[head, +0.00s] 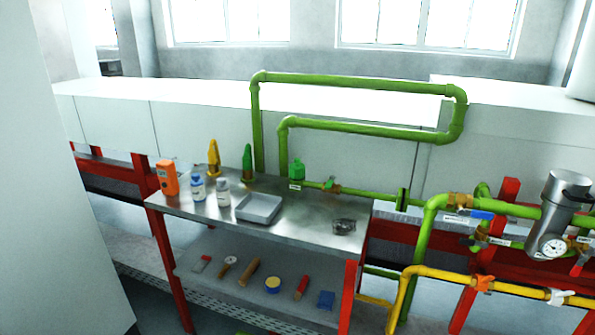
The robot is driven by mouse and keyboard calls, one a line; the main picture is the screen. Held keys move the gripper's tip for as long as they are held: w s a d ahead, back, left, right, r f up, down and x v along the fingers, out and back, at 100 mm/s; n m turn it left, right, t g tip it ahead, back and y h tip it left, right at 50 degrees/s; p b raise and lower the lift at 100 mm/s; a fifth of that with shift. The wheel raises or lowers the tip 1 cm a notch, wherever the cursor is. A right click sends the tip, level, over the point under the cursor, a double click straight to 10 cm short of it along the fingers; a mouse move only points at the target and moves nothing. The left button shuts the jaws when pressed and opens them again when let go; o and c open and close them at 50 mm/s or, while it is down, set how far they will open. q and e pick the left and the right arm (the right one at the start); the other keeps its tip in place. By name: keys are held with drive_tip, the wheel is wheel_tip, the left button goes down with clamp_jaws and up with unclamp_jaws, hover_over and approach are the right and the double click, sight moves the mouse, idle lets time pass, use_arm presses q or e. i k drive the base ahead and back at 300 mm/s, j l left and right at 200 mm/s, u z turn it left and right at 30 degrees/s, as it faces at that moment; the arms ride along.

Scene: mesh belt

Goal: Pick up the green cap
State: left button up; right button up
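Two small green things stand at the back of the metal table in the head view. One is a tall, pointed green piece (247,159) on a brass-coloured base. The other is a squat green piece (296,171) with a narrower top, to its right, near the green pipe. I cannot tell for sure which of them is the green cap. Both are upright. Neither of my grippers shows in this view.
The metal table (290,225) also bears an orange device (167,177), white bottles (197,188), a yellow pointed piece (214,159), a grey tray (259,208) and a dark lump (344,226). Green pipes (350,128) rise behind. Several small items lie on the lower shelf (215,285).

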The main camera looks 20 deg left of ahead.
sight(296, 170)
drive_tip(key=i+l+u, duration=0.6)
drive_tip(key=i+l, duration=0.05)
drive_tip(key=i, duration=0.1)
